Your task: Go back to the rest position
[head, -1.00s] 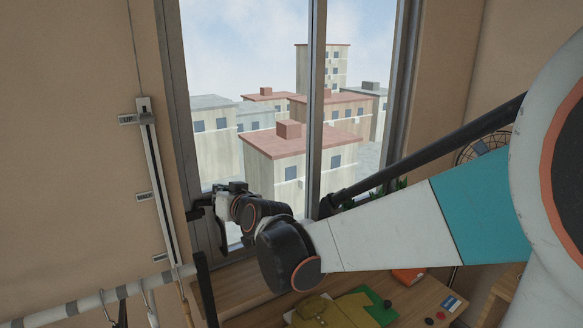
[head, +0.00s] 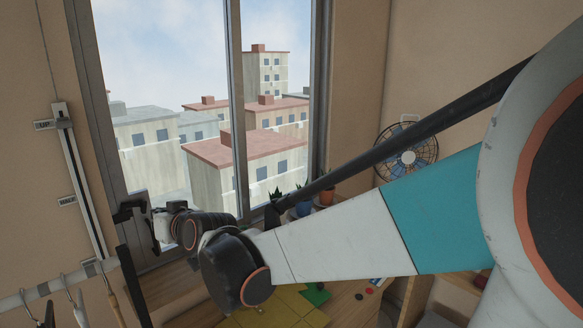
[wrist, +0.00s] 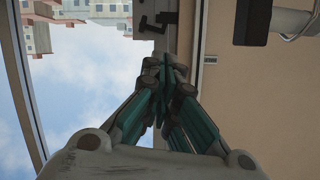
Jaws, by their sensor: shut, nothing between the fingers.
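My gripper (wrist: 163,75) shows in the wrist view with its fingers together and nothing between them. Beyond the fingers are the window frame and the tan wall. In the head view my arm reaches in from the right, and its wrist end is in front of the lower left of the window (head: 237,110). The fingers are hard to make out there.
Potted plants (head: 304,207) and a fan (head: 408,158) stand by the window's right side. A dark upright post (head: 135,285) stands near my wrist.

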